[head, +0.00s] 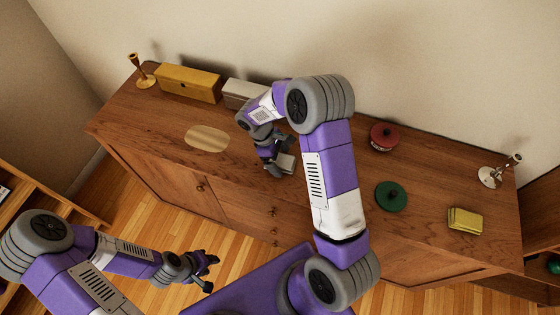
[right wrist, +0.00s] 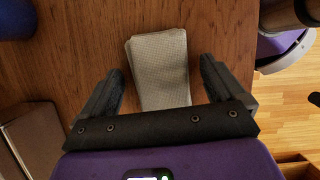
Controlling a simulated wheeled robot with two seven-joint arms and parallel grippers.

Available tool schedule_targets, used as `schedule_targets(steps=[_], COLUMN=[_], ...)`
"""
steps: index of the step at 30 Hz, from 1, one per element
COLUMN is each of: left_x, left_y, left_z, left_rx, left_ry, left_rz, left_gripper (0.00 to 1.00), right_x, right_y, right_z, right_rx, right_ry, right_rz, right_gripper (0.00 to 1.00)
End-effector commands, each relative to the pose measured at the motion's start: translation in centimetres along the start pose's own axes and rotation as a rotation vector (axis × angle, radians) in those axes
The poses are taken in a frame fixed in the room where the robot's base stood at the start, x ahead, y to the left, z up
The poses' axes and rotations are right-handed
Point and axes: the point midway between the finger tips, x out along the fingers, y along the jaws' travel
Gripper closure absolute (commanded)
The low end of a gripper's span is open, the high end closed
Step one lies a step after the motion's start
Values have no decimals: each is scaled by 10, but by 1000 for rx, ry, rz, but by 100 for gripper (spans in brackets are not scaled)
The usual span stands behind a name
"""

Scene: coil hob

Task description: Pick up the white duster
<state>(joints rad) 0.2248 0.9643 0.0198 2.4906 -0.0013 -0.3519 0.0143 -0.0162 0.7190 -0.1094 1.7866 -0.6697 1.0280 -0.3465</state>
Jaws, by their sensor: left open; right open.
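The white duster, a pale folded cloth (head: 287,163), lies on the wooden sideboard top near its front edge. In the right wrist view the duster (right wrist: 159,62) lies ahead, with its near end between my fingers. My right gripper (head: 277,161) is open over the duster; in the right wrist view its two fingers (right wrist: 162,82) stand on either side of the cloth, with a gap on each side. I cannot tell the height of the fingertips above the top. My left gripper (head: 211,272) is open and empty, out in front of the sideboard over the floor.
On the sideboard (head: 240,180) stand a brass candlestick (head: 140,72), a yellow box (head: 188,83), a pale box (head: 240,94), an oval mat (head: 207,138), a red pot (head: 383,137), a green pot (head: 391,196), a silver candlestick (head: 492,176) and a yellow cloth (head: 465,220).

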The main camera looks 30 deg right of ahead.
Motion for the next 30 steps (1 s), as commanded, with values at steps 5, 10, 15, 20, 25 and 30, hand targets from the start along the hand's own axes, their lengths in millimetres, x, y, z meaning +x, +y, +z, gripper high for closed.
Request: schedule_targets(steps=[5,10,15,20,25,30], left_x=[2,2,2,2,2,2], left_y=[-1,-1,-1,-1,-1,-1], left_z=[0,0,0,0,0,0], left_rx=[0,0,0,0,0,0], left_ry=[0,0,0,0,0,0], left_rz=[0,0,0,0,0,0], left_gripper=[57,57,57,57,57,57], right_x=[3,4,4,4,4,4], right_y=[0,0,0,0,0,0], right_z=[-1,-2,-2,-2,-2,-2], right_rx=[0,0,0,0,0,0], right_ry=[0,0,0,0,0,0], right_rz=[0,0,0,0,0,0], right_gripper=[4,4,4,23,49,60])
